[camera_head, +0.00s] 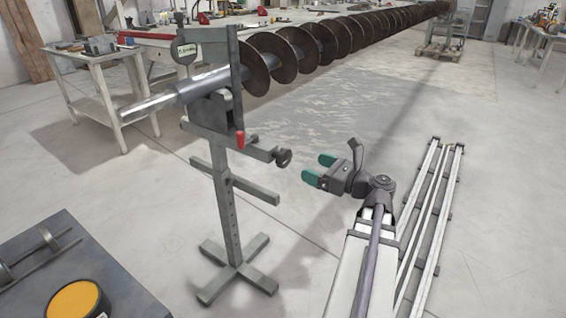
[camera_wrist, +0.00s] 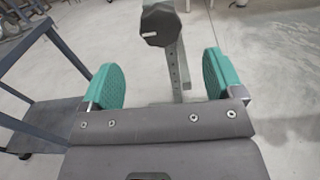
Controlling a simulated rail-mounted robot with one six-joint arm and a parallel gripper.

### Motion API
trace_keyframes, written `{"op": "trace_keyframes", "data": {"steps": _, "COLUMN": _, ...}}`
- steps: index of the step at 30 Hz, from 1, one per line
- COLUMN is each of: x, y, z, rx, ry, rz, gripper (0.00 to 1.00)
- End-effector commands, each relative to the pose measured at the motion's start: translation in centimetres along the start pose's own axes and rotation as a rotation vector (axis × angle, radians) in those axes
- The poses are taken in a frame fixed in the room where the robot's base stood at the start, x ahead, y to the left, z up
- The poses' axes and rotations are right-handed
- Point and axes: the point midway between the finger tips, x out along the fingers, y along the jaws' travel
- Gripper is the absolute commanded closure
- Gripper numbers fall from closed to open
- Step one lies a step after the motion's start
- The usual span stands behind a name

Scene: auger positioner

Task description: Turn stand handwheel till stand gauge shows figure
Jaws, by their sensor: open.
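The grey stand (camera_head: 228,215) stands upright on a cross-shaped foot and bears the shaft end of a long auger (camera_head: 285,55). Its handwheel (camera_head: 283,158) is a dark knob on the right side of the stand's head. In the wrist view the handwheel (camera_wrist: 161,25) is a dark faceted knob ahead, between the finger lines.
My arm's floor rails (camera_head: 440,205) run at the right. A dark bench (camera_head: 60,255) with a yellow-topped round item (camera_head: 75,300) stands at front left. A work table (camera_head: 105,95) is behind the stand. Floor between stand and rails is clear.

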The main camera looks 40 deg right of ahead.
Motion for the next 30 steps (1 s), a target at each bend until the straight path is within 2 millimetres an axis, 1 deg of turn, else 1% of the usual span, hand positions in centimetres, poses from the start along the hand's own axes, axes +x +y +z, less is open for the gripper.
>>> {"op": "trace_keyframes", "data": {"steps": 2, "x": 0.2, "y": 0.0, "z": 0.0, "rx": -0.001, "ry": 0.001, "rz": 0.001, "gripper": 0.14}}
{"op": "trace_keyframes", "data": {"steps": 5, "x": 1.2, "y": 0.0, "z": 0.0, "rx": -0.002, "ry": 0.002, "rz": 0.003, "gripper": 0.14}}
{"op": "trace_keyframes", "data": {"steps": 8, "x": 3.2, "y": 0.0, "z": -0.1, "rx": -0.003, "ry": 0.002, "rz": 0.005, "gripper": 0.14}}
{"op": "trace_keyframes", "data": {"steps": 12, "x": 6.7, "y": 0.0, "z": -0.1, "rx": -0.004, "ry": 0.003, "rz": 0.007, "gripper": 0.14}}
{"op": "trace_keyframes", "data": {"steps": 15, "x": 8.8, "y": 0.0, "z": -0.1, "rx": -0.005, "ry": 0.003, "rz": 0.005, "gripper": 0.14}}
{"op": "trace_keyframes", "data": {"steps": 18, "x": 10.2, "y": 0.0, "z": -0.1, "rx": -0.005, "ry": 0.003, "rz": 0.004, "gripper": 0.14}}
{"op": "trace_keyframes", "data": {"steps": 21, "x": 10.8, "y": 0.1, "z": -0.1, "rx": -0.005, "ry": 0.003, "rz": 0.003, "gripper": 0.14}}
{"op": "trace_keyframes", "data": {"steps": 27, "x": 10.9, "y": 0.1, "z": -0.1, "rx": -0.006, "ry": 0.003, "rz": 0.002, "gripper": 0.14}}
{"op": "trace_keyframes", "data": {"steps": 28, "x": 10.9, "y": 0.1, "z": -0.1, "rx": -0.006, "ry": 0.003, "rz": 0.002, "gripper": 0.15}}
{"op": "trace_keyframes", "data": {"steps": 30, "x": 10.9, "y": 0.1, "z": -0.1, "rx": -0.006, "ry": 0.003, "rz": 0.002, "gripper": 0.21}}
